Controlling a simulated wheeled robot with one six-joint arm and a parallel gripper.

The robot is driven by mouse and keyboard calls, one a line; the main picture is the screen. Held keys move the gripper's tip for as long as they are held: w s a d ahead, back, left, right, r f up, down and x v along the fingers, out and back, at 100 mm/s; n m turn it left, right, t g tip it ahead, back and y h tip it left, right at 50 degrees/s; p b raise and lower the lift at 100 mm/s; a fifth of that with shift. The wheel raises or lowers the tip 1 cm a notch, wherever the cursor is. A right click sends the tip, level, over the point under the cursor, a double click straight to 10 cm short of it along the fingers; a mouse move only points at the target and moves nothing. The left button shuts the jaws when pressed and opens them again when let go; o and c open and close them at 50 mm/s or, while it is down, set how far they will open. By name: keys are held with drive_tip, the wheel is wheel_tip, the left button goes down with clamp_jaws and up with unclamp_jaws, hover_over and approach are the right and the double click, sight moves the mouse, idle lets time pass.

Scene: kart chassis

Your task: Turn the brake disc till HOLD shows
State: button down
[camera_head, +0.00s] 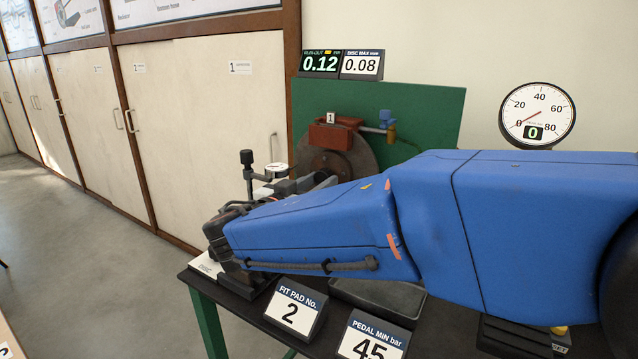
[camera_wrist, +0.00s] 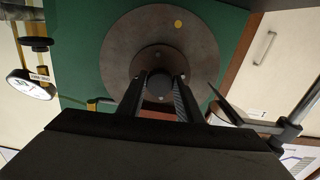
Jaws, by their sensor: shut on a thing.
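The brake disc (camera_head: 364,160) is a grey-brown round plate in front of a green panel, partly hidden by my blue arm. In the wrist view the disc (camera_wrist: 200,50) shows nearly face-on, with a yellow dot (camera_wrist: 178,23) near its rim. My gripper (camera_wrist: 159,80) is shut on the dark round hub knob (camera_wrist: 158,86) at the disc's centre, one finger on each side. The run-out display (camera_head: 320,64) reads 0.12. The word HOLD is not seen on it. A sign beside it (camera_head: 361,65) reads disc max 0.08.
A red-brown caliper (camera_head: 330,135) marked 1 sits over the disc's top. A dial gauge (camera_head: 277,170) and its stand are close to my wrist. A pressure gauge (camera_head: 537,115) reads 0. Signs for pad number 2 (camera_head: 295,310) and pedal minimum 45 (camera_head: 373,340) stand at the bench front.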

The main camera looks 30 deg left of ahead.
drive_tip(key=shift+f+m, duration=0.2)
drive_tip(key=shift+m, duration=0.1)
idle(0.4)
drive_tip(key=c, duration=1.3)
unclamp_jaws()
drive_tip(key=shift+r, duration=0.1)
drive_tip(key=shift+o, duration=0.2)
drive_tip(key=shift+s, duration=0.1)
drive_tip(key=s+a, duration=0.1)
drive_tip(key=s, duration=1.6)
drive_tip(key=shift+s+a, duration=0.15)
drive_tip(key=shift+a, duration=0.05)
drive_tip(key=shift+s, duration=0.1)
